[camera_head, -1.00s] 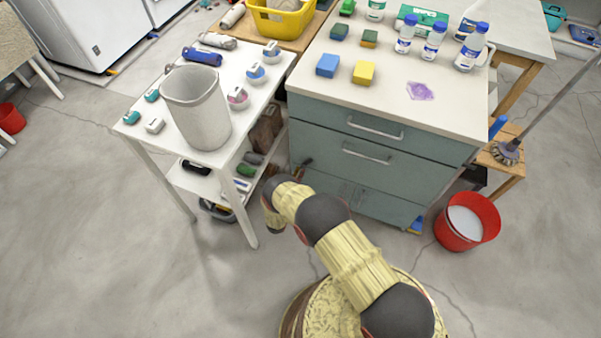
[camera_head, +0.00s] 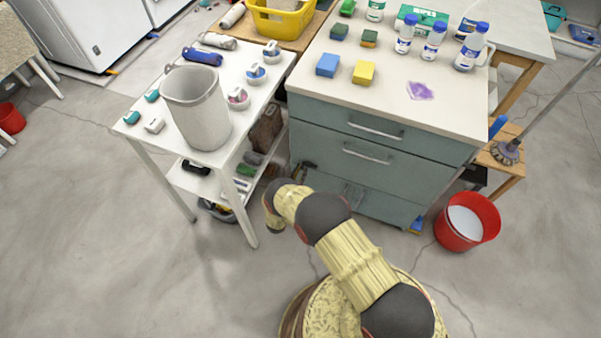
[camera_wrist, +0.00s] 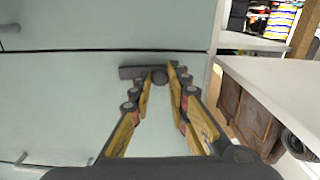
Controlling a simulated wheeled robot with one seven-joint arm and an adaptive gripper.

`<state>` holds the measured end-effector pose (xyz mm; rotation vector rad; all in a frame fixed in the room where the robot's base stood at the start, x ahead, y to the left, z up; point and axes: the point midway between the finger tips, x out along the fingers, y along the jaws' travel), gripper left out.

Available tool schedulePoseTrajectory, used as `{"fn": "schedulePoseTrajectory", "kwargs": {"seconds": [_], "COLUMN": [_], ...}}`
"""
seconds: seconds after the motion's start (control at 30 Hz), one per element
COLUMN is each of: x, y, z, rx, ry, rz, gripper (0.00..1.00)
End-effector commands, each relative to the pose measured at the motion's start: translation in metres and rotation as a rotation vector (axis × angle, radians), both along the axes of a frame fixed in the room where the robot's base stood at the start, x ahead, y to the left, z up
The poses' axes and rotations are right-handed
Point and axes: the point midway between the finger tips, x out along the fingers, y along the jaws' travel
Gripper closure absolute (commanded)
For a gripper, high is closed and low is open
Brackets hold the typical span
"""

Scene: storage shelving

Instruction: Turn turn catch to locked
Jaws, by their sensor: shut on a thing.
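The turn catch (camera_wrist: 132,72) is a dark grey bar with a round hub on a pale blue-green drawer front. In the wrist view it lies nearly level, just below a seam and near the drawer's right edge. My gripper (camera_wrist: 161,79) has its yellow and black fingers closed in on the hub of the catch, with the bar reaching out to the left past them. The fingertips cover part of the hub. In the head view the catch is hidden, and my arm reaches to the lower left side of the blue-green cabinet (camera_head: 345,125).
A white side table (camera_head: 170,133) with a grey bin (camera_head: 200,110) stands left of the cabinet, with a loaded lower shelf close to my gripper. A red bucket (camera_head: 467,222) stands at the cabinet's right.

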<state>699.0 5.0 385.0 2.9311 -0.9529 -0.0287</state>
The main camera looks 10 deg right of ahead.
Motion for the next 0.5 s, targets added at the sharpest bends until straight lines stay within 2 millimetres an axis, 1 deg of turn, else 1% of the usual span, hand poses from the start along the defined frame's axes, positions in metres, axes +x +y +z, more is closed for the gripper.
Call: {"fn": "schedulePoseTrajectory", "kwargs": {"seconds": [0.03,0.5], "x": [-0.0010,-0.0001], "y": [0.0006,0.0010], "z": [-0.0022,-0.0013], "rx": [0.036,0.399], "ry": [-0.021,-0.285], "rz": [0.003,0.002], "gripper": [1.00,1.00]}}
